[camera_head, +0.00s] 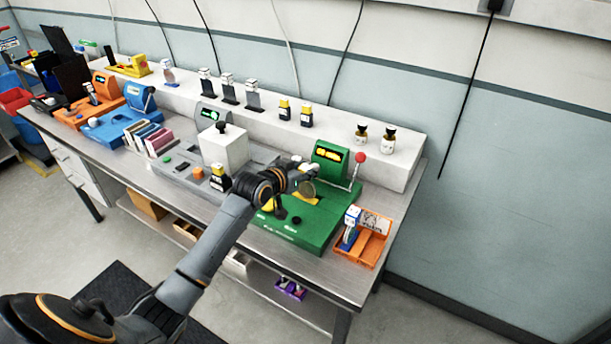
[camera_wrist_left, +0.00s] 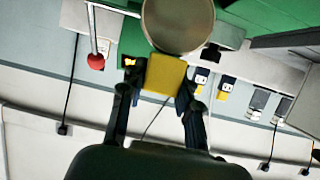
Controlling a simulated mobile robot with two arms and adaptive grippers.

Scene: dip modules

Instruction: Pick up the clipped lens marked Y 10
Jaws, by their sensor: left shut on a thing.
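The clipped lens (camera_wrist_left: 178,22) is a round tan disc with a yellow clip (camera_wrist_left: 163,75) below it in the left wrist view. My left gripper (camera_wrist_left: 160,84) is shut on the yellow clip, one finger on each side. No Y 10 marking is readable. In the head view, my left gripper (camera_head: 301,181) is above the green station (camera_head: 318,222), and the lens disc (camera_head: 307,189) shows small at its tip. The fingers are partly hidden there by the wrist. My right gripper is in neither view.
The green station has a red-knobbed lever (camera_head: 359,158). An orange tray (camera_head: 372,250) stands to its right and a grey station with a white block (camera_head: 224,148) to its left. Several small bottles stand on the white shelf (camera_head: 335,137) behind.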

